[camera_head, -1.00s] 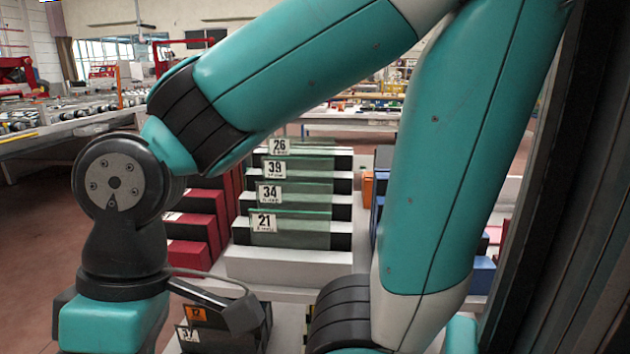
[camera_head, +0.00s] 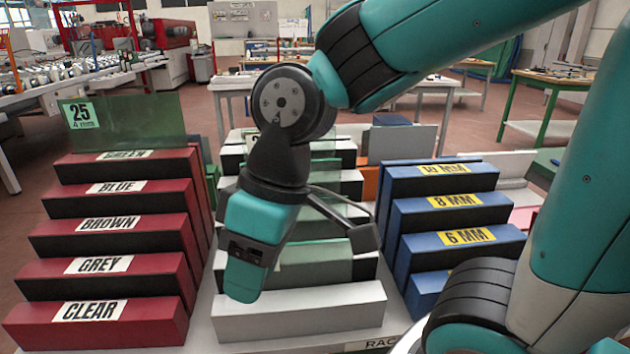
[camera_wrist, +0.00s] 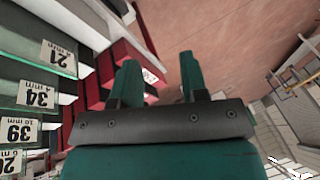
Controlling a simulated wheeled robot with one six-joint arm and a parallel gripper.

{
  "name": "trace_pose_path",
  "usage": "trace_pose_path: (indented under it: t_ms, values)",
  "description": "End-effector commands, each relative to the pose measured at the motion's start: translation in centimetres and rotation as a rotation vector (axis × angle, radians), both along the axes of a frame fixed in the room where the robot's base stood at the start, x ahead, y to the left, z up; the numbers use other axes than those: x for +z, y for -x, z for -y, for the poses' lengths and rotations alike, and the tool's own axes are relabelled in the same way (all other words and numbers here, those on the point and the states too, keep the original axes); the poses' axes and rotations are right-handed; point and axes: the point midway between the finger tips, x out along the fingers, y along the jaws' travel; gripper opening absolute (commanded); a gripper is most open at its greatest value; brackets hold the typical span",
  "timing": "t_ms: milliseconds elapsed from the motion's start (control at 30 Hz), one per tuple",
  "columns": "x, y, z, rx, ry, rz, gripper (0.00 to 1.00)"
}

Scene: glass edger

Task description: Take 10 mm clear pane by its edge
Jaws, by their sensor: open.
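Several greenish glass panes with number tags stand in a stepped grey rack (camera_head: 300,312). In the wrist view they show at the left edge, tagged 21 (camera_wrist: 58,58), 34 (camera_wrist: 36,95), 39 (camera_wrist: 18,131) and 26. The tag on 39 seems to read 10 mm, in small print; the glass colour there is hard to judge. In the head view my gripper (camera_head: 245,280) hangs in front of this rack, hiding most tags. In the wrist view the two fingers are apart with nothing between them.
A red stepped rack (camera_head: 110,275) with colour labels, CLEAR lowest in front, stands left. A pane tagged 25 (camera_head: 145,120) stands at its back. A blue stepped rack (camera_head: 450,225) with thickness labels stands right. Tables and a roller machine lie behind; red floor is open between.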

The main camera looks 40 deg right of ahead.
Motion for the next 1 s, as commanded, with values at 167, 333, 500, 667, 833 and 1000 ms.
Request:
trace_pose_path:
  t_ms: [167, 333, 500, 667, 833, 1000]
  values:
    - [7.6, -10.3, 6.5, 0.061, 0.008, 0.094, 0.40]
    - [11.0, -17.7, 16.7, 0.150, 0.033, 0.200, 0.40]
    - [11.8, -20.5, 24.8, 0.221, 0.062, 0.272, 0.40]
    - [10.9, -21.3, 27.4, 0.254, 0.073, 0.297, 0.40]
    - [7.9, -21.9, 26.3, 0.261, 0.071, 0.296, 0.40]
    - [4.2, -22.8, 25.0, 0.262, 0.072, 0.296, 0.40]
